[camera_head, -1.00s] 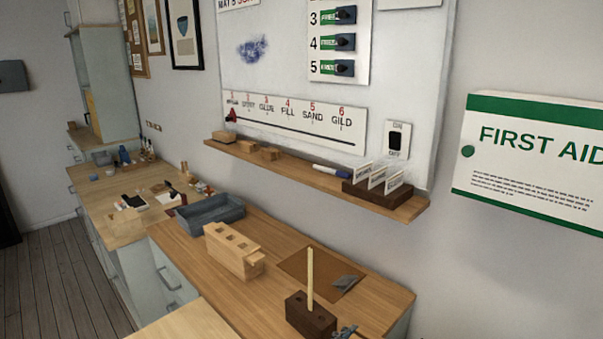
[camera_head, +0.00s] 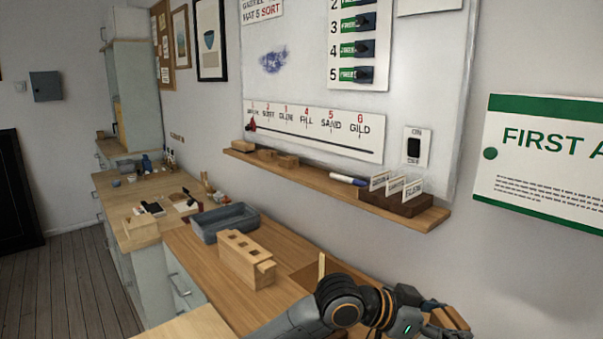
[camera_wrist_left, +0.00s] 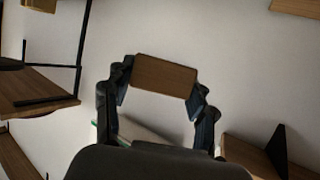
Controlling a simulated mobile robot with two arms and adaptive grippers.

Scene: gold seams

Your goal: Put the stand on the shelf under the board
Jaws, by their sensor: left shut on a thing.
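My left gripper (camera_head: 447,318) is in the lower right of the head view, in front of the wall and lower in the picture than the shelf. In the left wrist view its fingers (camera_wrist_left: 160,98) are shut on a brown wooden block, seemingly the stand (camera_wrist_left: 164,76); part of it shows in the head view (camera_head: 457,317). Its full shape cannot be told. The wooden shelf (camera_head: 330,179) runs along the wall under the white board (camera_head: 300,80). My right gripper is not in view.
On the shelf, small wood blocks (camera_head: 287,161) sit at the left; a marker (camera_head: 348,180) and a dark card holder (camera_head: 405,203) sit at the right. The shelf's middle is clear. The bench below holds a grey tray (camera_head: 224,223) and a slotted wood block (camera_head: 246,261).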

